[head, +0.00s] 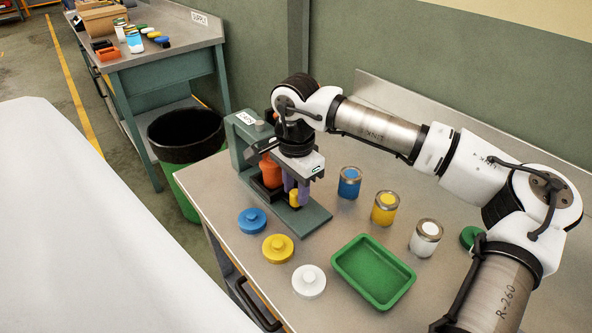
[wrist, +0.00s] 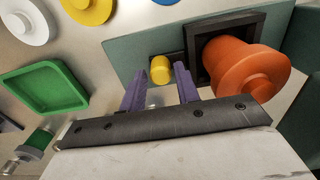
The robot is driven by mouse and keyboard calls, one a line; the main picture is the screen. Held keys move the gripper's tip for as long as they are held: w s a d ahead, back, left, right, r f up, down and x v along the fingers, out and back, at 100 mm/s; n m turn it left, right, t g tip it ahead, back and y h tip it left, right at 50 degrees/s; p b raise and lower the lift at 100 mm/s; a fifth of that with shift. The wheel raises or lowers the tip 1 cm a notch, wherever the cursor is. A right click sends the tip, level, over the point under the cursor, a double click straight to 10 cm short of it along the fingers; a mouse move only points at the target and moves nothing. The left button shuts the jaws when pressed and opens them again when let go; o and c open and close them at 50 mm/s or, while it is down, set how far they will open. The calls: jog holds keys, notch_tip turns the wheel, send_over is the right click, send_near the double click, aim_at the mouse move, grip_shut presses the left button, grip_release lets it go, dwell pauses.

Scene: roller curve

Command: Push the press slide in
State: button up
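The green press (head: 240,150) stands at the table's back left corner, with an orange ram (head: 268,173) over a black square holder. The holder (wrist: 196,62) also shows in the wrist view beside the orange ram (wrist: 240,70). A yellow knob (head: 295,197) is in front of the holder on the press base; I take it as the slide's handle. My gripper (head: 296,190) points down at the knob, its purple fingers apart. In the wrist view my gripper (wrist: 160,80) has a finger on either side of the yellow knob (wrist: 161,69), with visible gaps; contact is not clear.
Blue (head: 252,220), yellow (head: 277,248) and white (head: 309,281) lids lie in front of the press. Blue (head: 349,182), yellow (head: 384,207) and white (head: 426,237) cans stand to the right. A green tray (head: 340,262) is near the front. A black-lined bin (head: 188,140) stands left.

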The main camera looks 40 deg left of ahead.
notch_tip(320, 180, up, 14)
jog(key=b, duration=0.2)
dwell(0.4)
